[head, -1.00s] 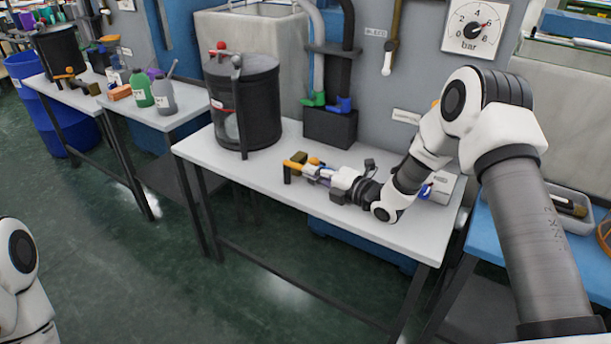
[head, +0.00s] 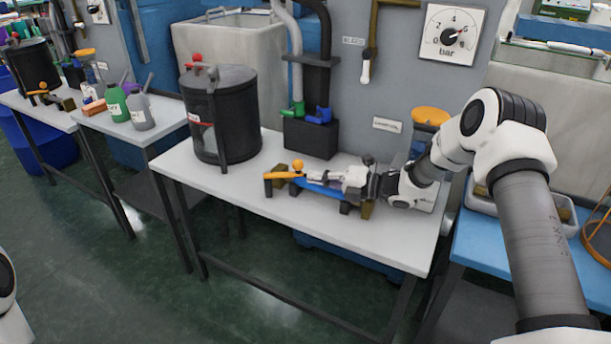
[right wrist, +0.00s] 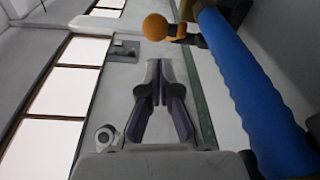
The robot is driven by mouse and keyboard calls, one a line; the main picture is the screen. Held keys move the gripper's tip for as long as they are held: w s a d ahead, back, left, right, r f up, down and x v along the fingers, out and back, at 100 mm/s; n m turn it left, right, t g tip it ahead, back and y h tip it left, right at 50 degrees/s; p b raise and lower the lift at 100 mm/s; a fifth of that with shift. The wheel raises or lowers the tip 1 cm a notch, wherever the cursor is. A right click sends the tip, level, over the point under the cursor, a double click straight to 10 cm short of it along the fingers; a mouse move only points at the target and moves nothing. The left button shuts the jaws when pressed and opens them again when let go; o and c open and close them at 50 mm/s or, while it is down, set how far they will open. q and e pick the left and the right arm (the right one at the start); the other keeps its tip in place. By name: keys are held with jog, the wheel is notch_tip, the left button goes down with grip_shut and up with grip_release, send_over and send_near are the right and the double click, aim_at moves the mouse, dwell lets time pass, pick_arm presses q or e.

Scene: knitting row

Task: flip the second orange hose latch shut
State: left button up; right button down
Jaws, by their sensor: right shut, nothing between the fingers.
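On the middle table, an orange bar (head: 283,175) and an orange ball knob (head: 298,165) sit at the left end of a blue hose (head: 325,188). The right wrist view shows the orange knob (right wrist: 156,27) on a short stem near the end of the blue hose (right wrist: 255,95). My right gripper (head: 312,177) is shut and empty, just above and behind the hose, pointing left toward the knob. In the right wrist view its closed fingertips (right wrist: 158,64) appear apart from the knob. My left gripper is out of view. Whether the latch is fully closed is unclear.
A black drum (head: 222,120) stands left of the hose. A black box (head: 311,137) with green and blue fittings is behind it. A similar orange latch (head: 42,88) lies on the left table, near bottles. The middle table's front left is bare.

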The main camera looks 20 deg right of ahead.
jog(key=v, duration=0.4)
jog(key=shift+f, duration=0.1)
